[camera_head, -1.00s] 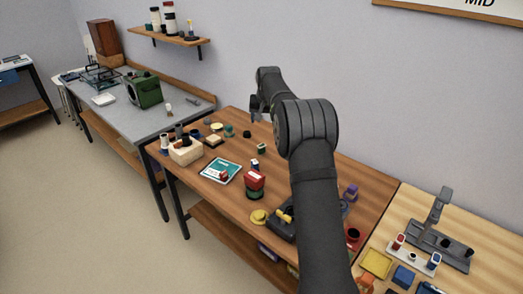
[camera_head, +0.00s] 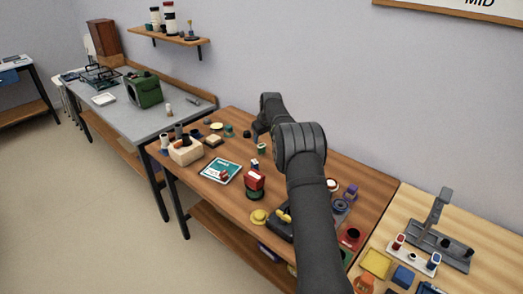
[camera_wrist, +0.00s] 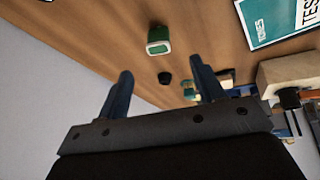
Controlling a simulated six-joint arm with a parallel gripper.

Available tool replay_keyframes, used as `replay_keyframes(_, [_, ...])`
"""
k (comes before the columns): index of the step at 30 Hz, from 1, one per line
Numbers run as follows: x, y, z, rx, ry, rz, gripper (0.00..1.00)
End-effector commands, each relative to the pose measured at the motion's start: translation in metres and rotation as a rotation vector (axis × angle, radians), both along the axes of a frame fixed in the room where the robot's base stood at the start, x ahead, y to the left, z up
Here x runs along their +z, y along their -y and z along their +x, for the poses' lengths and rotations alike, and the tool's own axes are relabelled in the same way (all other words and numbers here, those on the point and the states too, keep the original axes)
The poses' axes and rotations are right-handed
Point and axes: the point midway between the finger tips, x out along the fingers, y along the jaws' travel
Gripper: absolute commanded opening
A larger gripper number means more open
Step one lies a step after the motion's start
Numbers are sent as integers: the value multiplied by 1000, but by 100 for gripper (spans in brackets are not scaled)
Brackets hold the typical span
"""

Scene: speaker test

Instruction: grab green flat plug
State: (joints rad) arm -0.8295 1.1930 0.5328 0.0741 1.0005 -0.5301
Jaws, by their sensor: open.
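A green block-like piece with a pale top (camera_head: 262,148) stands on the brown table; it also shows in the wrist view (camera_wrist: 158,47), beyond the fingertips. A low, round green piece (camera_head: 229,131) lies farther left on the table. I cannot tell for sure which one is the flat plug. A small black piece (camera_wrist: 165,77) shows between my fingers in the wrist view, on the table beyond them. My gripper (camera_wrist: 160,70) is open with nothing between its fingers. In the head view its fingers are small and partly hidden by my arm.
A teal-and-white card (camera_head: 215,165) lies on the table with a small red piece on it. A cream block (camera_head: 185,155) stands at the left edge. A red-topped green stack (camera_head: 254,184) stands near the front. The wall rises behind the table.

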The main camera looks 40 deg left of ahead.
Motion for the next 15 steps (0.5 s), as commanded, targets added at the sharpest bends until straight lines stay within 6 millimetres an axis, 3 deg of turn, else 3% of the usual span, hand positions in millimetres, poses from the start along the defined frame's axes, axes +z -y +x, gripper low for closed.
replay_keyframes(6, [-28,-10,7,0,0,-1,62])
replay_keyframes(15, [-41,-16,11,0,0,-1,62])
